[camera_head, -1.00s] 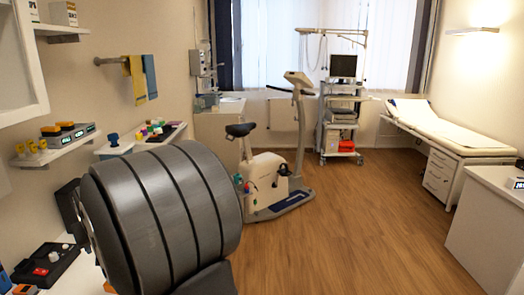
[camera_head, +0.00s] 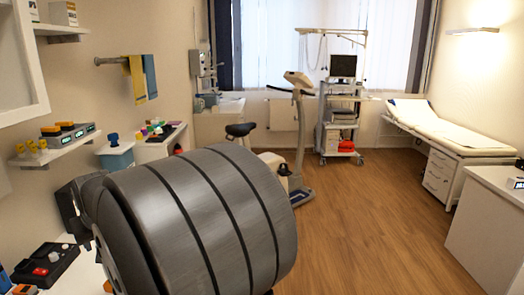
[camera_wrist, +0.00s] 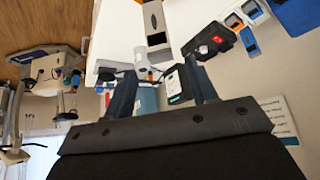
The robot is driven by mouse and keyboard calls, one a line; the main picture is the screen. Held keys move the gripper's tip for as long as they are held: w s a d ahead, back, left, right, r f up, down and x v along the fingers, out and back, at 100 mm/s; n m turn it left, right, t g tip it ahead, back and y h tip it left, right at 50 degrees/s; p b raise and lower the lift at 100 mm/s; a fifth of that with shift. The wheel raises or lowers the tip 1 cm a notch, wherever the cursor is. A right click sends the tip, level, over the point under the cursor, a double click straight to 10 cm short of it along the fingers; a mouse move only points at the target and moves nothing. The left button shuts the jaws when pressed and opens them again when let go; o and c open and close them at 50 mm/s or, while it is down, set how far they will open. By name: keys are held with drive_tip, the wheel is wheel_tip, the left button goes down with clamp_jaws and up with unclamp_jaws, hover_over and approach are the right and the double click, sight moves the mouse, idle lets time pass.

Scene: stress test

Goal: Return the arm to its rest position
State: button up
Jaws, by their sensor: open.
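My arm's large grey ribbed part (camera_head: 195,225) fills the lower left and middle of the head view. My gripper (camera_wrist: 160,66) shows in the wrist view with two dark fingers spread apart. It looks open, and I see nothing held between the fingers. Behind the fingers are a white surface (camera_wrist: 118,35) and a small white cylindrical thing (camera_wrist: 141,60). I cannot tell how far these are from the fingertips. The gripper itself is not clearly seen in the head view.
A black box with a red button (camera_head: 45,265) lies at lower left beside my arm. Wall shelves (camera_head: 60,147) and a towel rail (camera_head: 112,60) are on the left. The exercise bike (camera_head: 300,185) is partly hidden behind my arm. The wooden floor (camera_head: 380,220) is clear on the right.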

drive_tip(key=x, duration=0.7)
drive_tip(key=shift+f, duration=0.15)
drive_tip(key=shift+w+a, duration=0.15)
wheel_tip(320, 180, up, 4)
drive_tip(key=shift+f, duration=0.1)
drive_tip(key=w+d+r, duration=0.3)
drive_tip(key=d+r, duration=0.4)
drive_tip(key=d, duration=0.4)
drive_tip(key=w+a+f+n+g+y, duration=0.15)
drive_tip(key=a+n, duration=0.25)
drive_tip(key=a, duration=1.5)
drive_tip(key=s+a+f+n+g, duration=0.1)
drive_tip(key=s+a+f+n, duration=0.1)
drive_tip(key=a, duration=0.7)
drive_tip(key=s+a+f+n+g, duration=0.2)
drive_tip(key=a+f, duration=0.3)
drive_tip(key=a, duration=0.5)
drive_tip(key=shift+s+a+n, duration=0.3)
drive_tip(key=shift+s+n, duration=0.1)
